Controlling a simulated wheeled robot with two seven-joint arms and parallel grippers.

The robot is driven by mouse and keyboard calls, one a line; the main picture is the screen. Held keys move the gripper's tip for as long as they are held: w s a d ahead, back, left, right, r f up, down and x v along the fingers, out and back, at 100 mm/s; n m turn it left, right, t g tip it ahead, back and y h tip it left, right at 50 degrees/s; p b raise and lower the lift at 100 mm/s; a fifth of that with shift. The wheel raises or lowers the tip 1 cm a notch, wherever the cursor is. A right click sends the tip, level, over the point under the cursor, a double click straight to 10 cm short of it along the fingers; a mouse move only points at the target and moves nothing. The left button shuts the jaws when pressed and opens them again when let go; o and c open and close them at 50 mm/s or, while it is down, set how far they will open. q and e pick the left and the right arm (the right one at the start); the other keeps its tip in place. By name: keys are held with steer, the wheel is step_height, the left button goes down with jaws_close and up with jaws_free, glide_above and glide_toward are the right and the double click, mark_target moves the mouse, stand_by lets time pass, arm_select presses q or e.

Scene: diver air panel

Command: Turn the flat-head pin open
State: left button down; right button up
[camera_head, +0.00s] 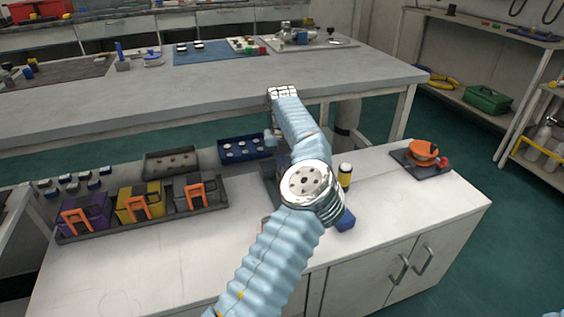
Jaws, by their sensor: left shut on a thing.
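My left arm in its light-blue sleeve rises from the bottom across the middle of the view. Its wrist end is at the top, and my left gripper (271,137) shows only in part, pale and small, just left of the forearm. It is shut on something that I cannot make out. A dark panel (270,172) on the white bench is mostly hidden behind my arm. The flat-head pin cannot be made out, so whether it is turned does not show. My right gripper is not in view.
A dark tray (142,221) holds purple, yellow and grey boxes with orange handles. A blue tray (246,149) and a grey tray (171,162) stand behind. A yellow-black cylinder (345,178) and a blue block (345,220) are right of my arm. An orange wheel (424,151) sits farther right.

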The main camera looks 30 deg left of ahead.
arm_select(q)
steer(key=shift+s+f, duration=0.25)
steer(key=shift+f, duration=0.5)
steer(key=c, duration=1.7)
jaws_free()
steer(key=shift+o, duration=0.7)
steer(key=shift+w+a+f, duration=0.1)
steer(key=shift+w, duration=0.05)
steer(key=shift+r, duration=0.7)
steer(key=s+d+r+b, duration=0.1)
steer(key=s+d+r, duration=0.6)
steer(key=s+r, duration=0.5)
steer(key=shift+d+b, duration=0.25)
steer(key=shift+b, duration=0.15)
steer(key=shift+o, duration=0.5)
